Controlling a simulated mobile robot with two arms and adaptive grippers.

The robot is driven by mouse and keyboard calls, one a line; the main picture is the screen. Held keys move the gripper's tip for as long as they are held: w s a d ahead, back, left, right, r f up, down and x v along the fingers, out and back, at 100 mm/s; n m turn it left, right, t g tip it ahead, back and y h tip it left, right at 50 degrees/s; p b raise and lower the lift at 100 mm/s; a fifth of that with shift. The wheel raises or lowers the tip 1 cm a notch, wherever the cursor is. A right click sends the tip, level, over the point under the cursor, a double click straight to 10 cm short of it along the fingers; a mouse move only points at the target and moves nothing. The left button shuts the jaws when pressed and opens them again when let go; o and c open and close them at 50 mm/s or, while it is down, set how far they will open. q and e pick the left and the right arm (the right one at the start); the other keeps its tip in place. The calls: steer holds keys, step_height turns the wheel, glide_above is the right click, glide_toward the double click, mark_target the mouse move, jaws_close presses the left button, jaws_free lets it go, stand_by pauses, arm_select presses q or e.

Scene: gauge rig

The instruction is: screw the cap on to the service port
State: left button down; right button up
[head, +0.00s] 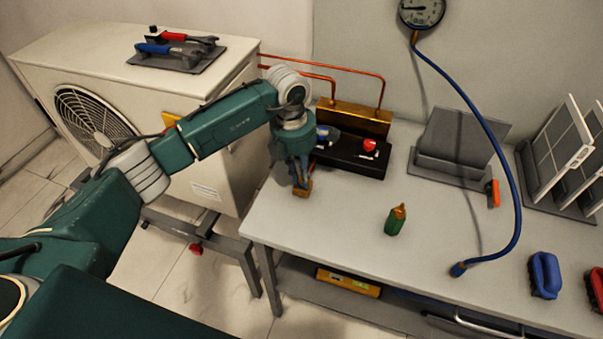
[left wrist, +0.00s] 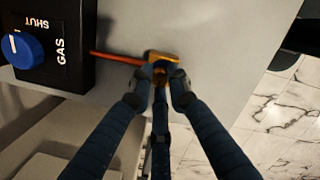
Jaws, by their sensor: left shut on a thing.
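The service port (left wrist: 160,56) is a brass-coloured piece at the end of a copper pipe (left wrist: 112,58) that runs out from the black valve block in the left wrist view. In the head view its brass body (head: 303,191) shows at the table's left edge, below my left gripper (head: 299,176). My left gripper, also in the left wrist view (left wrist: 160,76), is shut on a small brass-coloured cap (left wrist: 160,69) right at the port. The fingers hide most of the cap, and I cannot tell whether its thread is engaged. My right gripper is not in view.
The black valve block (head: 345,154) with blue and red knobs stands behind the port. A green bottle (head: 394,221) stands on the table (head: 340,240). A blue hose (head: 517,190) hangs from the gauge (head: 421,10) onto the table. The outdoor unit (head: 205,160) stands close on the left.

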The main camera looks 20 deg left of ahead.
arm_select(q)
steer(key=shift+f+m+b, duration=0.15)
steer(key=shift+m+b, duration=0.45)
steer(key=m+b, duration=0.2)
steer(key=m, duration=0.1)
steer(key=shift+m+g, duration=0.3)
steer(key=shift+m, duration=0.2)
steer(key=shift+b, duration=0.3)
steer(key=shift+m+b, duration=0.5)
steer(key=shift+m, duration=0.2)
steer(key=m+b, duration=0.1)
steer(key=m, duration=0.1)
steer(key=shift+m+b, duration=0.3)
steer(key=shift+m, duration=0.1)
steer(key=shift+s+m+g, duration=0.1)
steer(key=shift+m+g, duration=0.2)
steer(key=shift+m, duration=0.2)
